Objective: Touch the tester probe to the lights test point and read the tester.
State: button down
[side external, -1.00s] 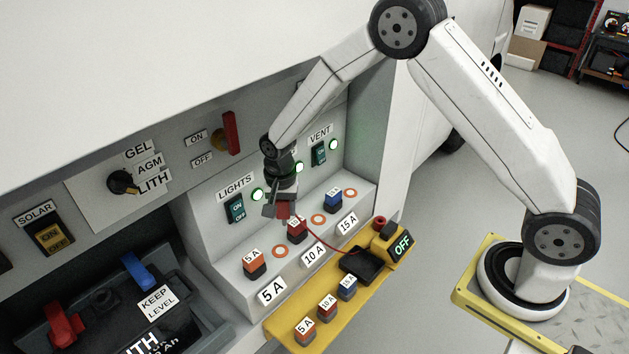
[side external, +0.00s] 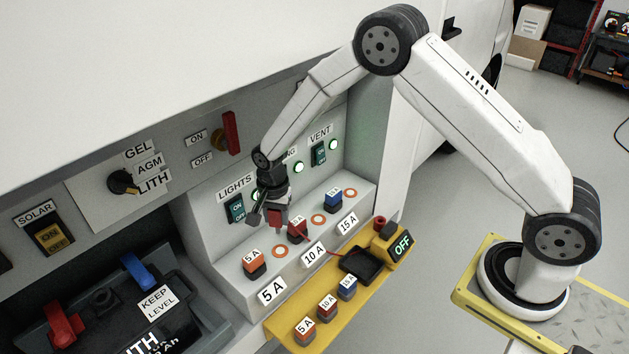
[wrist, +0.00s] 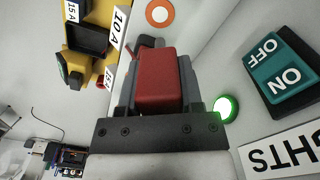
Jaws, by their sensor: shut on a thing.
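My gripper (side external: 272,214) is shut on the red tester probe (side external: 277,217). The probe's red body (wrist: 160,80) fills the middle of the wrist view between the jaws. Its tip points down, apparently a little above the orange-ringed test point (side external: 280,251) beside the 5 A fuse; contact is not visible. An orange ring (wrist: 160,13) also shows in the wrist view beyond the probe. The LIGHTS switch (side external: 235,209) is on the panel, left of my gripper. The tester (side external: 393,243) stands at the yellow tray's right end and its display (side external: 402,243) reads OFF. A red lead (side external: 325,239) runs toward the probe.
The 5 A fuse (side external: 253,263), 10 A fuse (side external: 297,229) and 15 A fuse (side external: 333,199) stand on the ledge near my gripper. Spare fuses (side external: 327,304) sit on the yellow tray (side external: 282,329). The upright panel is close behind my gripper.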

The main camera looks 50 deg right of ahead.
aim_at(278, 231)
jog(key=shift+f, duration=2.75)
jog(key=shift+f, duration=0.65)
jog(key=shift+r, duration=0.15)
dwell(0.8)
jog(key=shift+r, duration=3.85)
jog(key=shift+r, duration=0.1)
jog(key=shift+s+d+r+n, duration=0.35)
jog(key=shift+d+r+n, duration=0.05)
jog(key=shift+r+n, duration=0.2)
jog(key=s+d+r+n, duration=0.6)
jog(key=s+r+n, duration=0.2)
jog(key=n, duration=0.2)
jog(key=shift+s+r+n, duration=0.3)
jog(key=shift+r+n, duration=0.05)
jog(key=shift+n, duration=0.05)
